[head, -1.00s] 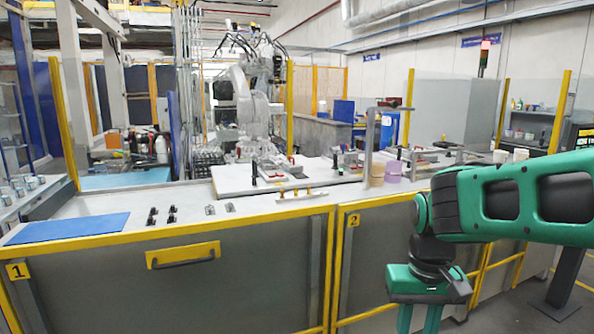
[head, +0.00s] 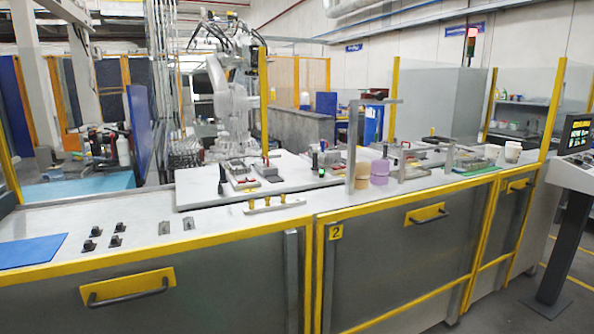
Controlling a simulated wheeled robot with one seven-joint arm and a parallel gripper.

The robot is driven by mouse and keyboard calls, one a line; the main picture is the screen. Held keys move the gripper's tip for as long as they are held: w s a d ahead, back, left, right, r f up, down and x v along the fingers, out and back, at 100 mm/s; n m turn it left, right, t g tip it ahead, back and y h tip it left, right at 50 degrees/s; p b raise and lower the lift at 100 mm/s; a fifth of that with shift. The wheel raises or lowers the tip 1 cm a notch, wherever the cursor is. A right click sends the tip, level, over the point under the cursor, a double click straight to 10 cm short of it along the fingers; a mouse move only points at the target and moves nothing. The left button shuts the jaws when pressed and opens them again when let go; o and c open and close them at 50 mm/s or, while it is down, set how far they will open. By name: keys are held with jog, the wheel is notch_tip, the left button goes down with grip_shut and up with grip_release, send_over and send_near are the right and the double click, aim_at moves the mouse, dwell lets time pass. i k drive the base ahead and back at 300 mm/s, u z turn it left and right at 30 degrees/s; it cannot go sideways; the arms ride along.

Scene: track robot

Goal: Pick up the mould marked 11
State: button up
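No mark 11 can be read on anything in the head view, so I cannot tell which thing is the mould. Several small mould-like pieces with grey and red parts lie on the white bench top; one piece (head: 243,182) is at the left and another (head: 323,160) nearer the middle. More flat pieces (head: 415,168) lie further right. My gripper is not in view.
A metal post (head: 352,150) stands on the bench beside a purple cylinder (head: 379,172). White cups (head: 512,152) stand at the right end. Yellow-framed cabinet fronts (head: 400,255) border the bench. A console (head: 575,165) stands on the floor at right.

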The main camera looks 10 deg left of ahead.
aim_at(239, 170)
jog(key=z, duration=1)
jog(key=k, duration=1.3)
jog(key=u, duration=1.7)
jog(key=i, duration=1.1)
